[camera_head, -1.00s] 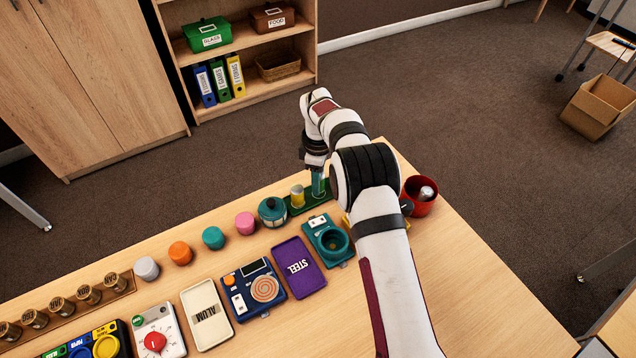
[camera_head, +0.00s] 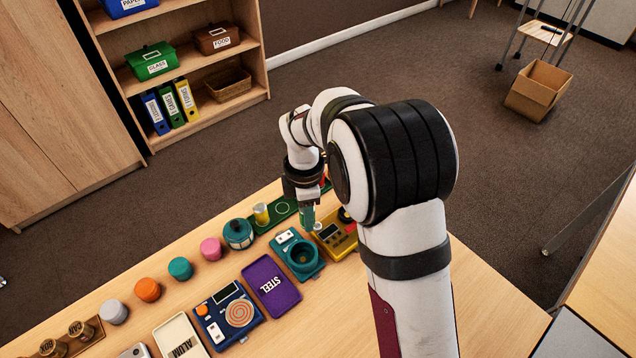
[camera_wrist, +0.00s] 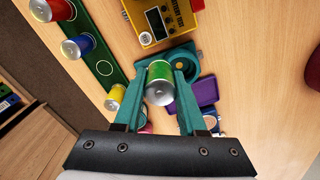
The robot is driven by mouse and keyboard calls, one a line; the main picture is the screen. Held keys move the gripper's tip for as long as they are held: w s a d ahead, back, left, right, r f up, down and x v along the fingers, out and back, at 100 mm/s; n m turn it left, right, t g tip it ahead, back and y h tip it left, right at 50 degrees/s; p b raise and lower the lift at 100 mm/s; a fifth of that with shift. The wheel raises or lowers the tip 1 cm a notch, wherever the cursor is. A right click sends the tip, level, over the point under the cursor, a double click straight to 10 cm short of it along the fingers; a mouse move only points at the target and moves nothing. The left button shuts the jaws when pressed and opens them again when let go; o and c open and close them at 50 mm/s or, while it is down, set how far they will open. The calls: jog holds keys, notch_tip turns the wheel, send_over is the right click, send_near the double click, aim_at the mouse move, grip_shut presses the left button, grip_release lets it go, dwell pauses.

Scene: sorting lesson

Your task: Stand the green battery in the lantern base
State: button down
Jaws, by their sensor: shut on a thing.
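My gripper (camera_head: 308,216) is shut on the green battery (camera_wrist: 160,80). In the wrist view the battery sits between my teal fingers, silver end toward the camera. In the head view a strip of its green side shows at my fingertips. The teal lantern base (camera_head: 303,257), with a round dark cup, lies on the table just below and left of my gripper in the head view. In the wrist view the base (camera_wrist: 188,60) shows beyond the battery and is partly hidden by it and the fingers. The battery appears apart from the cup; its height is unclear.
The yellow battery tester (camera_head: 338,236) stands close beside the base. The green tray (camera_head: 284,209) holds a yellow battery (camera_head: 261,214); the wrist view shows other batteries there. The lantern top (camera_head: 238,234) and a purple STEEL plate (camera_head: 271,285) are nearby.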

jog(key=shift+n, duration=0.7)
jog(key=shift+s+a+f, duration=0.15)
jog(key=shift+s+f, duration=0.6)
jog(key=shift+f, duration=0.4)
jog(key=shift+s+a+f, duration=0.1)
jog(key=shift+s+f, duration=0.7)
jog(key=shift+f, duration=0.35)
jog(key=shift+s+a+f, duration=0.15)
jog(key=shift+s+f, duration=0.6)
jog(key=shift+f, duration=0.4)
jog(key=shift+r, duration=0.15)
jog(key=shift+r, duration=0.65)
jog(key=shift+f, duration=0.6)
jog(key=shift+r, duration=0.65)
